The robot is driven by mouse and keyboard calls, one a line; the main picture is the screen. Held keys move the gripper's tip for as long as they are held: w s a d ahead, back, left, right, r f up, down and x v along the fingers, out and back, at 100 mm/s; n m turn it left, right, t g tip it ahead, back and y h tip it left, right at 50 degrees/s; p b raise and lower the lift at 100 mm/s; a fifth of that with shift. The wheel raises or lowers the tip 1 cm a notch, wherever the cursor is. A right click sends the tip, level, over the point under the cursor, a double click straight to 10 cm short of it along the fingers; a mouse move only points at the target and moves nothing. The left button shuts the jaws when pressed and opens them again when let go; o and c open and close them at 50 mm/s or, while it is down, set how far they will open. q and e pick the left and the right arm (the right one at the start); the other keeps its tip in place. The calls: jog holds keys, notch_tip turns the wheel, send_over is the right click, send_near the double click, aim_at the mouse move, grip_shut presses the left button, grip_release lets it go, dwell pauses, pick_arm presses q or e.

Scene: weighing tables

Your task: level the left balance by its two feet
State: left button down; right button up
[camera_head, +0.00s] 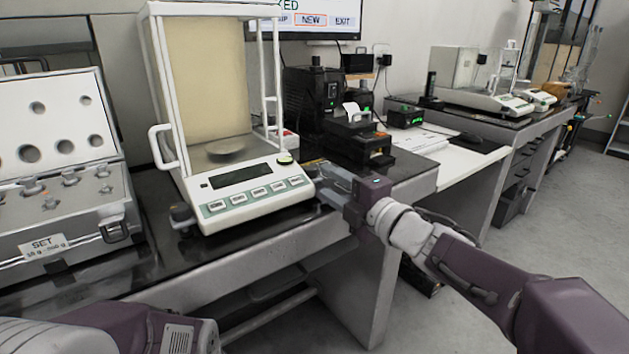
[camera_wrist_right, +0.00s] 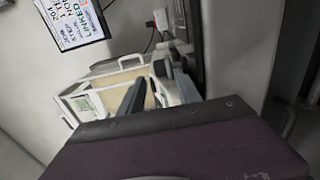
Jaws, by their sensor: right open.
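The left balance (camera_head: 250,187) stands on the dark weighing table, with a tall draft shield, a round pan and a keypad front. It also shows in the right wrist view (camera_wrist_right: 108,97). One dark foot (camera_head: 181,213) shows at its front left corner. The foot at its right side is hidden behind my right gripper. A small round bubble level (camera_head: 285,158) sits on its top right, too small to read. My right gripper (camera_head: 322,186) is open beside the balance's front right corner; I cannot tell whether it touches the foot. My left arm shows at the bottom left, its gripper out of view.
An open weight case (camera_head: 62,245) stands close to the left of the balance. A black printer (camera_head: 358,140) and other dark devices stand behind and right. A monitor (camera_head: 310,18) hangs on the wall. Another balance (camera_head: 480,97) stands on the far table. The table's front strip is clear.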

aim_at(315, 174)
jog(key=b+x, duration=0.1)
jog(key=x, duration=0.4)
jog(key=shift+w, duration=0.1)
grip_shut()
jog(key=shift+w+d+r+n+g+y+p, duration=0.1)
jog(key=shift+r+n+g+y+p, duration=0.25)
jog(key=shift+p, duration=0.85)
jog(key=shift+f+y+p, duration=0.15)
jog(key=shift+y+p, duration=0.1)
jog(key=shift+p, duration=0.1)
jog(key=shift+f+n+g, duration=0.1)
jog(key=shift+n+g, duration=0.25)
jog(key=shift+f, duration=0.15)
